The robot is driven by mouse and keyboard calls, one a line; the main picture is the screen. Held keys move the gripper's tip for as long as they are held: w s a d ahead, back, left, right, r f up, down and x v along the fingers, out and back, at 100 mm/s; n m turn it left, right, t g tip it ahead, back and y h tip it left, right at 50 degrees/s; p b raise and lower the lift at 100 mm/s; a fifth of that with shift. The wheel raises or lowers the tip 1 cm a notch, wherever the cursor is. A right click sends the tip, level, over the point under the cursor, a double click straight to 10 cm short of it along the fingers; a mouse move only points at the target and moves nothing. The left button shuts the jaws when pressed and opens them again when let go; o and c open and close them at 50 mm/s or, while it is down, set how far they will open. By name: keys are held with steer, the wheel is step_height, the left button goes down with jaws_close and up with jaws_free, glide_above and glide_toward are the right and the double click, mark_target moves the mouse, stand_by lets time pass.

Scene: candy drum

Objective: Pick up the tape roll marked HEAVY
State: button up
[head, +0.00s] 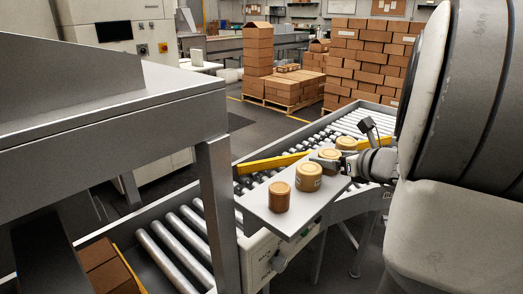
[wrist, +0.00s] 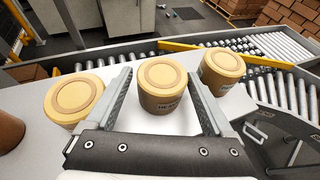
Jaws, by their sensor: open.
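Several squat rolls with tan tops stand in a row on a white board (head: 262,213). In the wrist view, the middle roll (wrist: 160,88) has a brown side with a dark printed label that seems to read HEAVY, though the print is small. My gripper (wrist: 158,78) is open, with one finger on each side of this roll. I cannot tell whether the fingers touch it. Another roll (wrist: 75,100) stands left of the left finger, and one (wrist: 222,68) stands beyond the right finger. In the head view, my gripper partly hides the middle roll (head: 330,154).
A plain brown roll (head: 279,197) stands at the board's near end. A roller conveyor (head: 180,235) with a yellow rail (head: 270,163) runs behind the board. A grey metal frame (head: 215,190) stands at left. Stacked cartons (head: 370,55) are far behind.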

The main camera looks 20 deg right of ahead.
mark_target(322, 155)
steer(key=b+x, duration=0.1)
steer(key=x, duration=0.3)
steer(key=shift+d, duration=0.1)
steer(key=c, duration=1.3)
steer(key=shift+o, duration=0.2)
steer(key=shift+r, duration=0.15)
